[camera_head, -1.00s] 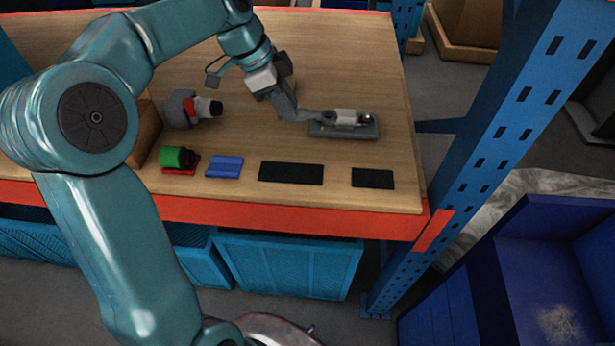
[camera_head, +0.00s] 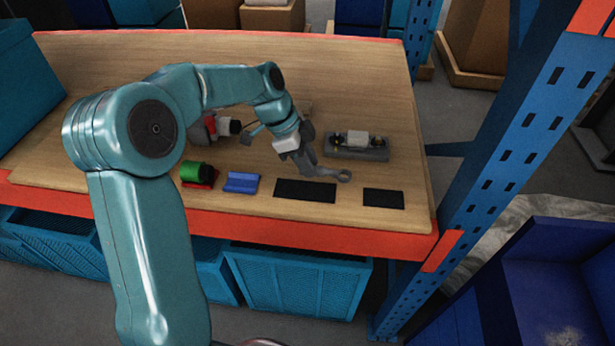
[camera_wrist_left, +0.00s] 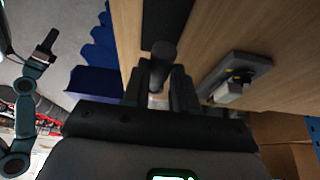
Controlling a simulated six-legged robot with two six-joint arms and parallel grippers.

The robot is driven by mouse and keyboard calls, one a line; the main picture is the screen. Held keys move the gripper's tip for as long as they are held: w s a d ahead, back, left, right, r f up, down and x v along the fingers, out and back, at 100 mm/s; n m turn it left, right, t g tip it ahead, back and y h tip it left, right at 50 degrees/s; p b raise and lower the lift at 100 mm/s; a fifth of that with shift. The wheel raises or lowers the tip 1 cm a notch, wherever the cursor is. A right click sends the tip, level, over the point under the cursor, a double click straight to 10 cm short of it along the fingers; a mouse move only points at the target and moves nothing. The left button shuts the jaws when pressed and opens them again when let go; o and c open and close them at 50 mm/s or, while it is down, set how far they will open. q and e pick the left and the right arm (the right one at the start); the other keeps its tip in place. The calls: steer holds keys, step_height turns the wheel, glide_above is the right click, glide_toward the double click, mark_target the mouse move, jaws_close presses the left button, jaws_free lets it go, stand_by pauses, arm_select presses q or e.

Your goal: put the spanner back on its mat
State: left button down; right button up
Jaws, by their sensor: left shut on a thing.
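My left gripper (camera_head: 307,163) is shut on the grey spanner (camera_head: 330,172), whose ring end sticks out to the right. The spanner is just behind the long black mat (camera_head: 305,191), at or a little above the bench; I cannot tell which. In the left wrist view the spanner's end (camera_wrist_left: 164,54) shows between the fingers, with a black mat (camera_wrist_left: 165,22) beyond it. A shorter black mat (camera_head: 383,198) lies to the right. Both black mats are bare. My right gripper is not in the head view; a teal limb of mine at the left of the wrist view may carry it.
A grey tray (camera_head: 345,154) with a white and yellow part stands behind the spanner. A blue mat (camera_head: 242,182) and a green cylinder (camera_head: 195,172) on a red mat are to the left. A blue rack post (camera_head: 520,130) rises at the right.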

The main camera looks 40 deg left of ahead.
arm_select(q)
step_height(320, 180, down, 5)
steer(key=shift+f+p, duration=0.1)
steer(key=shift+p, duration=0.2)
steer(key=shift+f, duration=0.15)
steer(key=shift+s, duration=0.1)
steer(key=shift+f+b, duration=0.15)
steer(key=shift+b, duration=0.15)
steer(key=c, duration=0.9)
jaws_free()
